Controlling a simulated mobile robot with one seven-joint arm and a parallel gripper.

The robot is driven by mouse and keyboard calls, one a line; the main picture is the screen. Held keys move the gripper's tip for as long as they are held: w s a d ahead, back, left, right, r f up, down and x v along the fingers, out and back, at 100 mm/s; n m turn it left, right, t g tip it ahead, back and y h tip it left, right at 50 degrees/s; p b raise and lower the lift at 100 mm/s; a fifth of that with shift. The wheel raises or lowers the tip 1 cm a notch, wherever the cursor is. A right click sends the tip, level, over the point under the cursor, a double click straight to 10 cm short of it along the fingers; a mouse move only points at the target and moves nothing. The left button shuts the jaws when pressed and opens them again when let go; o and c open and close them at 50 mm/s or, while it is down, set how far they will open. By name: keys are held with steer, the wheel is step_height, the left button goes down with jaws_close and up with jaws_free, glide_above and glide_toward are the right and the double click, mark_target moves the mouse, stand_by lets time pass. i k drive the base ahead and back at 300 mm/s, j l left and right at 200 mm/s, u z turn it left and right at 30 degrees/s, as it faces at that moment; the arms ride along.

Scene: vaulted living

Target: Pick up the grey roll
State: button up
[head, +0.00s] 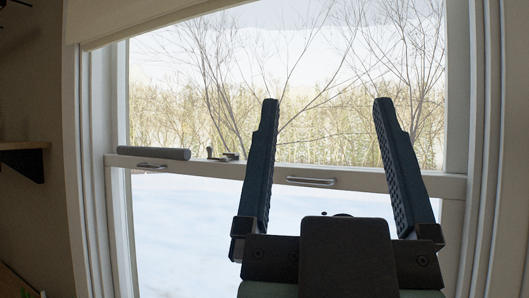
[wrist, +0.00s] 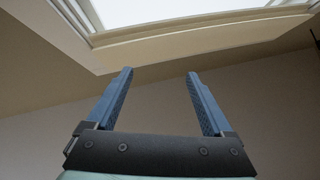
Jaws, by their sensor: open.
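The grey roll (head: 154,153) is a dark grey cylinder in the head view. It lies on its side along the left part of the window's middle rail. My gripper (head: 327,103) is open, its two dark fingers pointing up in front of the window. It is to the right of the roll and apart from it, with nothing between the fingers. In the wrist view my gripper (wrist: 160,75) also shows open and empty, facing a wall and the edge of a bright opening. The roll does not show in the wrist view.
The window rail (head: 240,170) carries two metal handles, one below the roll and one behind my gripper. A small dark latch (head: 222,155) sits just right of the roll. A wooden shelf (head: 22,146) juts in at the far left. A blind (head: 130,18) hangs at the top.

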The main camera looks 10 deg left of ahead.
mark_target(149, 152)
steer(key=u, duration=0.9)
steer(key=i+j+z, duration=0.15)
steer(key=j, duration=0.25)
steer(key=i+j+z, duration=0.1)
steer(key=j, duration=0.3)
steer(key=i+j+z, duration=0.15)
steer(key=j, duration=0.25)
steer(key=j+z, duration=0.1)
steer(key=j, duration=0.3)
